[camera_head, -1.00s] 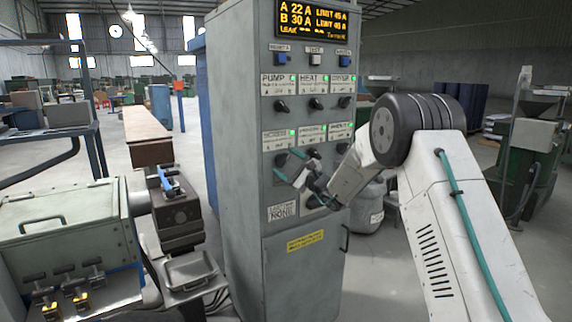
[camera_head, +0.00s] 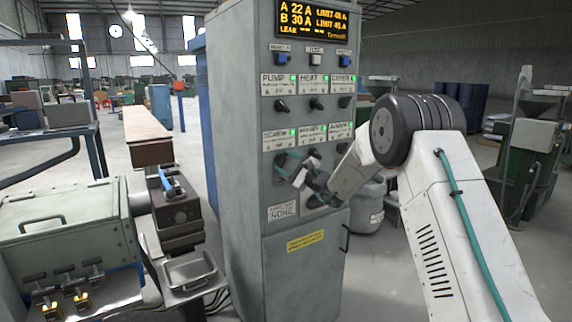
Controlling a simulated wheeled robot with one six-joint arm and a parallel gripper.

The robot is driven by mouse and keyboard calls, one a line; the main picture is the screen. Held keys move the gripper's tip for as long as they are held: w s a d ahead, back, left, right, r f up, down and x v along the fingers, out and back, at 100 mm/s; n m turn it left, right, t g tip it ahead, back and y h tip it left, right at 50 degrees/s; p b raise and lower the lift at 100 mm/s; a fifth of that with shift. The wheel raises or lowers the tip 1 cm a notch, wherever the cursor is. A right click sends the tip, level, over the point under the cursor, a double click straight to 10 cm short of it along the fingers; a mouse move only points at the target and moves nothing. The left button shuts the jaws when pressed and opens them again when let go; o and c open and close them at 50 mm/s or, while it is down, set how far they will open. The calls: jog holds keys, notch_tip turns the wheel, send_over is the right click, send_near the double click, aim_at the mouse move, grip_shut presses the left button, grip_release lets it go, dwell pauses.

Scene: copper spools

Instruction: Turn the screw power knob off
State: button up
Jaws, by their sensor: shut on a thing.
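The tall grey control cabinet (camera_head: 235,120) stands in the middle of the view. The dark screw power knob (camera_head: 281,158) sits below that label, partly hidden by my gripper. The knob's exact angle cannot be told.
Pump, heat and other knobs (camera_head: 316,103) sit in the upper row, with green lights lit. Two more lower-row knobs (camera_head: 313,153) are close to my gripper. An amber display (camera_head: 313,20) tops the panel. A machine with a metal tray (camera_head: 190,270) stands at left.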

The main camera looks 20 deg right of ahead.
jog(key=shift+d+r+n+g, duration=0.1)
jog(key=shift+n+g, duration=0.7)
jog(key=shift+n, duration=1.25)
jog(key=shift+n+g, duration=0.8)
jog(key=shift+n, duration=1.25)
jog(key=o, duration=1)
jog(key=shift+h, duration=0.3)
jog(key=v, duration=0.8)
